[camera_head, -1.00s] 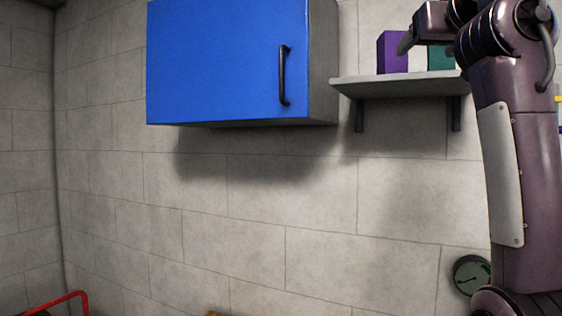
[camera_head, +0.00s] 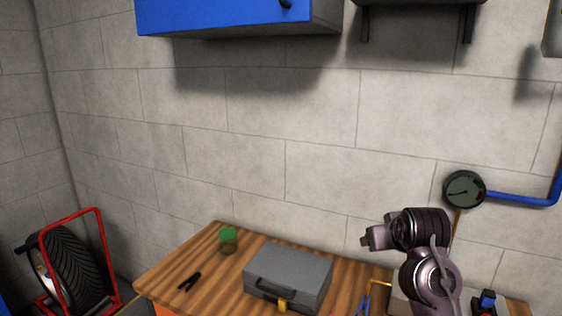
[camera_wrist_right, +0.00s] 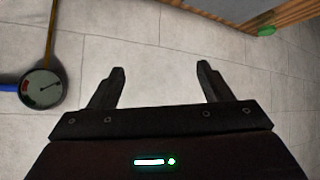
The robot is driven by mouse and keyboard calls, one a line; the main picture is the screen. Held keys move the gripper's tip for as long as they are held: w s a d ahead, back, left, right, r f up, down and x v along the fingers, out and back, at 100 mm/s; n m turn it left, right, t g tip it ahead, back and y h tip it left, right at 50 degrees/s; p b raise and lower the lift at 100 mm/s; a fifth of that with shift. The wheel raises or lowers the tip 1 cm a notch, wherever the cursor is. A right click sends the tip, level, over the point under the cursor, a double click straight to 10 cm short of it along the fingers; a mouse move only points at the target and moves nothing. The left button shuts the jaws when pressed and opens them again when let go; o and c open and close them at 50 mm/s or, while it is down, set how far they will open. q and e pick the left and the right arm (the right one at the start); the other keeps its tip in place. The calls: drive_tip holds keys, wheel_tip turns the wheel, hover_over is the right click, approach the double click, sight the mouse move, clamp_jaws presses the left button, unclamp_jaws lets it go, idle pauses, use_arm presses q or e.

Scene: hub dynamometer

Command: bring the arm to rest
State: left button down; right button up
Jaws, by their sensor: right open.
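My right arm is at the lower right of the head view, bent above the wooden bench (camera_head: 205,262). Its right gripper (camera_head: 372,238) points left, in front of the wall and clear of the things on the bench. In the right wrist view the right gripper (camera_wrist_right: 160,68) has its two fingers wide apart, with only wall showing between them. My left gripper is not in view.
A grey toolbox (camera_head: 288,270), black pliers (camera_head: 190,282) and a green-topped object (camera_head: 228,237) are on the bench. A round gauge (camera_head: 464,189) with a blue pipe (camera_head: 520,198) is on the wall. A blue cabinet (camera_head: 220,15) hangs above. A tire (camera_head: 75,268) stands left.

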drive_tip(key=s+a+f+g, duration=0.2)
drive_tip(key=s+f+g, duration=0.1)
drive_tip(key=s+f, duration=1.25)
drive_tip(key=s+a+f+n+g, duration=0.15)
drive_tip(key=s+f, duration=0.25)
drive_tip(key=s, duration=0.4)
drive_tip(key=s+f+g, duration=0.2)
drive_tip(key=s+f, duration=0.2)
drive_tip(key=s, duration=0.4)
wheel_tip(320, 180, down, 32)
drive_tip(key=s+g+b, duration=0.1)
drive_tip(key=s+b, duration=0.1)
drive_tip(key=b, duration=0.1)
drive_tip(key=s+d+f+b, duration=0.1)
drive_tip(key=s+f, duration=0.8)
drive_tip(key=f, duration=0.1)
drive_tip(key=s+d+f+g+b, duration=0.1)
drive_tip(key=s+d+f, duration=0.1)
drive_tip(key=s+f, duration=0.8)
drive_tip(key=shift+s+d+f+y, duration=0.2)
drive_tip(key=shift+d+f+y, duration=0.1)
drive_tip(key=shift+f, duration=0.4)
